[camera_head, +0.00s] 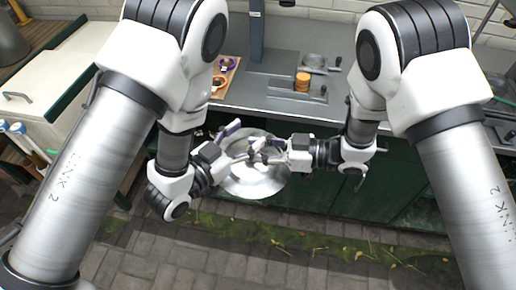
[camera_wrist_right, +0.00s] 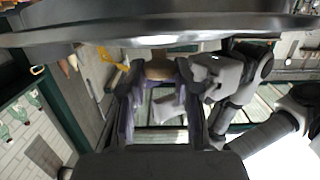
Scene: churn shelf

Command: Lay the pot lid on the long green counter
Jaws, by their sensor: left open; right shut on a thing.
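The pot lid (camera_head: 252,182) is a shiny silver disc in front of the long green counter (camera_head: 345,190), below its grey top. My right gripper (camera_head: 268,150) is shut on the lid's knob; in the right wrist view the lid (camera_wrist_right: 150,30) spans the top, with its brownish knob (camera_wrist_right: 158,68) between the fingers. My left gripper (camera_head: 236,142) is open close beside the knob, over the lid; whether it touches the lid cannot be told. Both grippers hide part of the lid.
On the counter top stand a wooden board (camera_head: 222,76) with small items, a stack of orange-brown discs (camera_head: 302,82) and a grey metal scale-like thing (camera_head: 315,62). A grey post (camera_head: 257,32) rises at the back. The counter's front strip (camera_head: 262,103) is bare.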

